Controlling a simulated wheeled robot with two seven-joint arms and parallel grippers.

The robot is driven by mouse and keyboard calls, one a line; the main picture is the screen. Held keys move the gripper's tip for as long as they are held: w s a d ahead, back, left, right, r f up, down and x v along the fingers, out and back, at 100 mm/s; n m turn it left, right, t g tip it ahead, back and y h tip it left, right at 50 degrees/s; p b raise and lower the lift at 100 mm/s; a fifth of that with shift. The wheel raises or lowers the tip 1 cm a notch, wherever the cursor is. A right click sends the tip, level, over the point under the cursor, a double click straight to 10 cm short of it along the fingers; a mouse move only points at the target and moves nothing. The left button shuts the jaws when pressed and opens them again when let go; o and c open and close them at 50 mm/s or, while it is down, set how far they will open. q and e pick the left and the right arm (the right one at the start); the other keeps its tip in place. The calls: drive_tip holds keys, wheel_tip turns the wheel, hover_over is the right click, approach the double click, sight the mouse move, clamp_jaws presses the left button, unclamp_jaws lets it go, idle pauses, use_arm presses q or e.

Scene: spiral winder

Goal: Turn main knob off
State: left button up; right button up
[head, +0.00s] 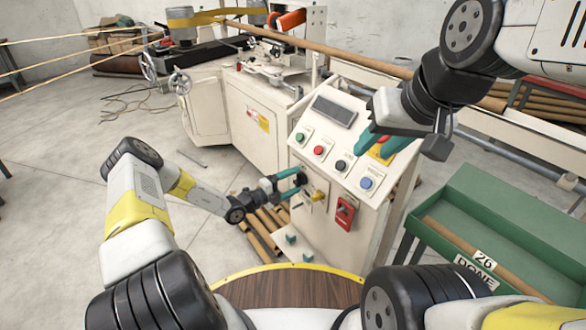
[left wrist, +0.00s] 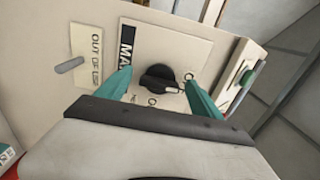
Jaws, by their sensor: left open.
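The main knob (left wrist: 160,78) is black and round with a white pointer mark, set on a white plate lettered "MA…" on the cream machine panel. In the left wrist view the mark points to the right and slightly down. My left gripper (head: 299,181) is open at the front of the control cabinet. Its two teal fingers stand on either side of the knob, with the knob visible between them; I cannot tell whether they touch it. In the head view the knob is largely hidden by the fingers. My right gripper (head: 388,146) hangs over the sloped panel top, its jaw gap unclear.
The sloped panel (head: 331,145) carries several coloured buttons and a display. A red switch (head: 345,212) and a yellow knob (head: 319,196) sit right of the left gripper. A metal peg (left wrist: 69,65) juts out beside an "OUT OF USE" label. A green cart (head: 500,225) stands at right.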

use_arm(q)
drive_tip(key=v, duration=0.7)
drive_tip(key=shift+s+a, duration=0.25)
drive_tip(key=shift+a, duration=0.05)
drive_tip(key=s+d+r+m+g+y, duration=0.15)
drive_tip(key=s+r+m+g, duration=0.4)
drive_tip(key=r+m, duration=0.6)
drive_tip(key=s+d+r+m+g+y, duration=0.1)
drive_tip(key=s+r+m+g+y, duration=0.1)
drive_tip(key=s+r+m+g, duration=0.7)
drive_tip(key=s+a+r+m+t+y, duration=0.4)
drive_tip(key=s+r+m, duration=0.4)
drive_tip(key=m, duration=0.4)
drive_tip(key=s+a+r+m+t+y, duration=0.5)
drive_tip(key=s+a+r+m+t, duration=0.1)
drive_tip(key=s+r+m, duration=0.3)
drive_tip(key=r+m, duration=0.1)
drive_tip(key=m, duration=0.1)
drive_tip(key=shift+a+m, duration=0.15)
drive_tip(key=shift+m, duration=0.2)
